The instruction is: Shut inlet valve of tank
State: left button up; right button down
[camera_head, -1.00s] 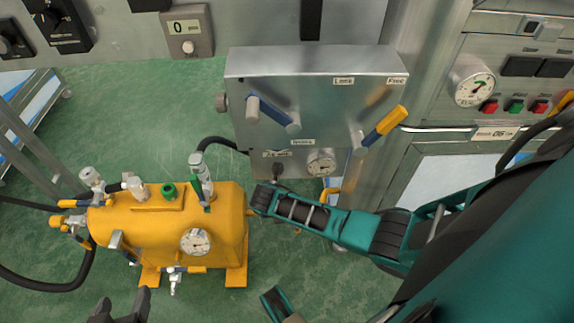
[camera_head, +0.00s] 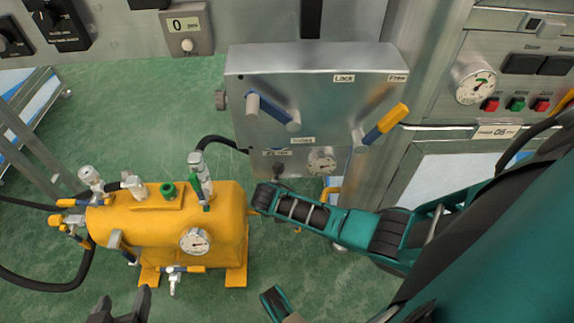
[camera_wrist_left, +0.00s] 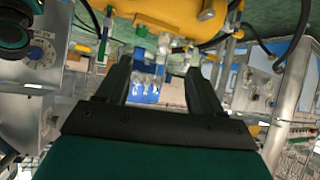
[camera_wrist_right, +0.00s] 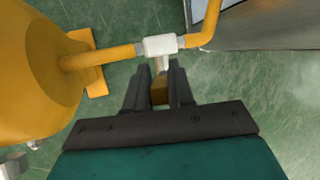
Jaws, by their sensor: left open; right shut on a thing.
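The tank (camera_head: 222,225) is a yellow-orange horizontal vessel on feet at the left of the head view, with a gauge and several fittings. In the right wrist view, the tank (camera_wrist_right: 35,75) is at the left. A yellow pipe (camera_wrist_right: 100,57) runs from it to a white valve body (camera_wrist_right: 160,45). My right gripper (camera_wrist_right: 160,82) is shut on a yellow-brown handle (camera_wrist_right: 160,94) just below that body. My arm hides this gripper in the head view. My left gripper (camera_head: 123,303) is open at the bottom edge of the head view, below the tank; it also shows in the left wrist view (camera_wrist_left: 157,80), with nothing between its fingers.
A metal cabinet (camera_head: 320,90) with a blue lever (camera_head: 272,110) and a yellow-and-blue lever (camera_head: 385,124) stands behind the tank's right end. A black hose (camera_head: 45,287) curves at the lower left. Green floor (camera_head: 130,95) is clear behind the tank.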

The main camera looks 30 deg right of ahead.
jog(key=d+y+p, duration=0.1)
jog(key=p, duration=0.1)
jog(key=shift+s+r+p, duration=0.3)
jog(key=shift+s+r, duration=0.05)
jog(key=shift+s+d+t+p, duration=0.1)
jog(key=shift+d+t+p, duration=0.05)
jog(key=shift+t+p, duration=0.25)
jog(key=shift+s+d+f+y, duration=0.1)
jog(key=shift+d+y, duration=0.1)
jog(key=shift+y, duration=0.2)
jog(key=shift+s+d+f+m+t+y+p, duration=0.1)
jog(key=shift+s+d+m+t+y+p, duration=0.1)
jog(key=shift+m+t+y+p, duration=0.15)
pick_arm(q)
jog(key=shift+s+a+r, duration=0.1)
jog(key=shift+s+r, duration=0.1)
jog(key=shift+r, duration=0.35)
jog(key=shift+s+a+r, duration=0.1)
jog(key=shift+s+r, duration=0.1)
jog(key=shift+r, duration=0.35)
pick_arm(e)
jog(key=shift+f, duration=0.1)
jog(key=c, duration=1.1)
grip_release()
jog(key=shift+o, duration=0.2)
jog(key=shift+w, duration=0.1)
